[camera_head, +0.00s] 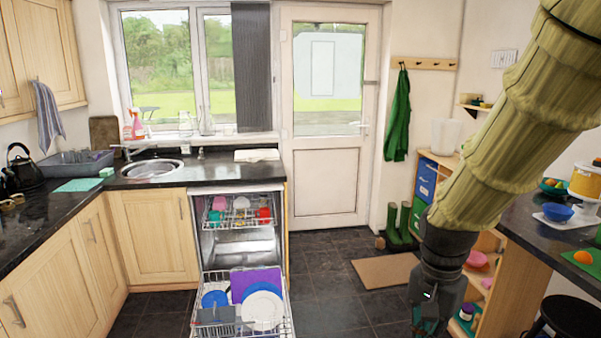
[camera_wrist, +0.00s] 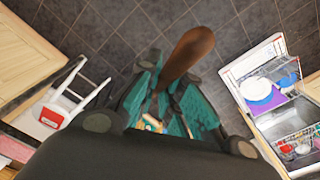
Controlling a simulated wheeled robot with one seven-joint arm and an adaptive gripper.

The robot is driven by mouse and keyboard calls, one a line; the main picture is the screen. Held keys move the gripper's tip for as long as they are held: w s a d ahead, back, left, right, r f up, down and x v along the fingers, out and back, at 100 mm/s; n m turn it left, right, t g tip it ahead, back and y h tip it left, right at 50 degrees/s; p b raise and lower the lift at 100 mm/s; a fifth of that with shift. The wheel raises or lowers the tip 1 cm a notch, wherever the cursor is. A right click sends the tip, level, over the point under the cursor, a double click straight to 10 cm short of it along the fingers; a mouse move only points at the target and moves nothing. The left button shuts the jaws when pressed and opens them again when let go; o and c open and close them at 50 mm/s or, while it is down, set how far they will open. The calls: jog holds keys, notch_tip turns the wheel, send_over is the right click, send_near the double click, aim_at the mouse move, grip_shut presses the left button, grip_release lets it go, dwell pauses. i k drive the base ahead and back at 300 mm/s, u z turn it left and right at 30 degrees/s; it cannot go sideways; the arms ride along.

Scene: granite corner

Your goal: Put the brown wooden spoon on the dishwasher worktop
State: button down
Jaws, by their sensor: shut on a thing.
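My gripper (camera_head: 428,322) hangs low at the right of the head view, over the floor and cut off by the lower edge. In the wrist view my gripper (camera_wrist: 168,92) is shut on the brown wooden spoon (camera_wrist: 188,52), whose rounded brown end sticks out beyond the teal fingers. The rest of the spoon is hidden between the fingers, and I cannot make it out in the head view. The dishwasher worktop (camera_head: 225,171) is dark granite, over the open dishwasher, left of my gripper and apart from it.
The dishwasher's lower rack (camera_head: 288,324) is pulled out with plates; it also shows in the wrist view (camera_wrist: 236,78). A sink (camera_head: 152,169) and a white cloth (camera_head: 256,155) are on the worktop. A dark table (camera_head: 530,222) is at right. A white stool (camera_wrist: 84,82) stands at left in the wrist view.

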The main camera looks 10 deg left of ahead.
aim_at(272, 170)
jog(key=z, duration=0.35)
jog(key=i, duration=5.3)
jog(key=u, duration=3.15)
jog(key=i, duration=0.55)
jog(key=z, duration=0.05)
